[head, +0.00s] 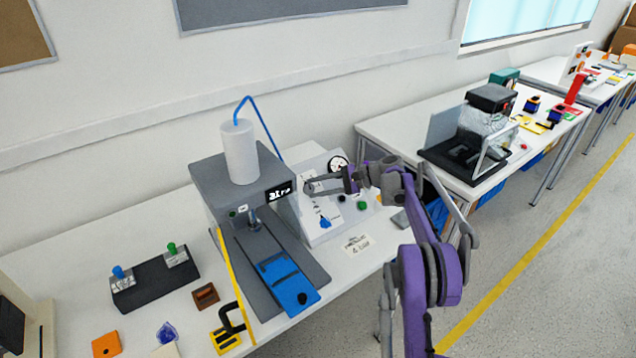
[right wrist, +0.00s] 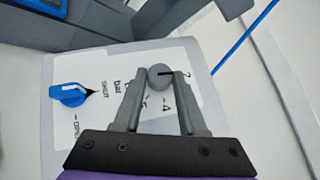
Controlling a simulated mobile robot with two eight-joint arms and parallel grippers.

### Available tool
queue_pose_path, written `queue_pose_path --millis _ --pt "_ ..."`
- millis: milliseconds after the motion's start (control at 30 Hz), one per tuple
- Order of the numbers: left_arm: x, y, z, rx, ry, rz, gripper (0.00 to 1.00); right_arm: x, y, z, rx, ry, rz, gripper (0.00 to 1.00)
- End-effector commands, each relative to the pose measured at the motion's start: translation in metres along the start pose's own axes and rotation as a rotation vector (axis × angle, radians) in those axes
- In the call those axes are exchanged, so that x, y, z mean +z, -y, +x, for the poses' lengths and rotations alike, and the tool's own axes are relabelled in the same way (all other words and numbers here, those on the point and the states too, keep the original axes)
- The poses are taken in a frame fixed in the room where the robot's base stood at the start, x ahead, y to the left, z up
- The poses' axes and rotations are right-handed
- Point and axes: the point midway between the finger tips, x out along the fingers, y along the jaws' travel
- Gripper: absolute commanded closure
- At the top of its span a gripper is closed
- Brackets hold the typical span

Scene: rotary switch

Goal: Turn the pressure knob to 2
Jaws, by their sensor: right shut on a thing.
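The pressure knob (right wrist: 160,77) is a small round grey knob with a black pointer line, on a pale panel (right wrist: 215,120). In the right wrist view its line points right, toward a mark that looks like 2; a 4 shows below it. My right gripper (right wrist: 159,79) is shut on the knob, one finger on each side. In the head view my right gripper (head: 312,187) reaches the sloped panel (head: 290,192) from the right, and its fingers hide the knob. My left gripper is not in view.
A blue knob (right wrist: 68,94) points toward SHUT, left of my fingers. The panel also bears a gauge (head: 338,163) and a green button (head: 362,205). A grey press (head: 205,190) with a white cylinder (head: 239,152) stands close on the left. A blue hose (right wrist: 245,35) passes nearby.

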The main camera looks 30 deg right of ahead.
Motion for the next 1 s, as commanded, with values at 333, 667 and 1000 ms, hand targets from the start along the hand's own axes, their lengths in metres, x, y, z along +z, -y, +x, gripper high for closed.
queue_pose_path --millis 333,667,1000 --pt "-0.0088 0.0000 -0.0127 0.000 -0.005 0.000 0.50 0.0003 0.0022 0.0003 0.082 0.006 -0.066 1.00" --pt "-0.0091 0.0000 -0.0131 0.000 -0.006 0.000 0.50 -0.0002 0.0016 0.0008 0.089 0.006 -0.073 1.00" --pt "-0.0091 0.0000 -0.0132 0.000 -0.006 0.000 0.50 -0.0001 0.0019 0.0007 0.088 0.006 -0.072 0.29"
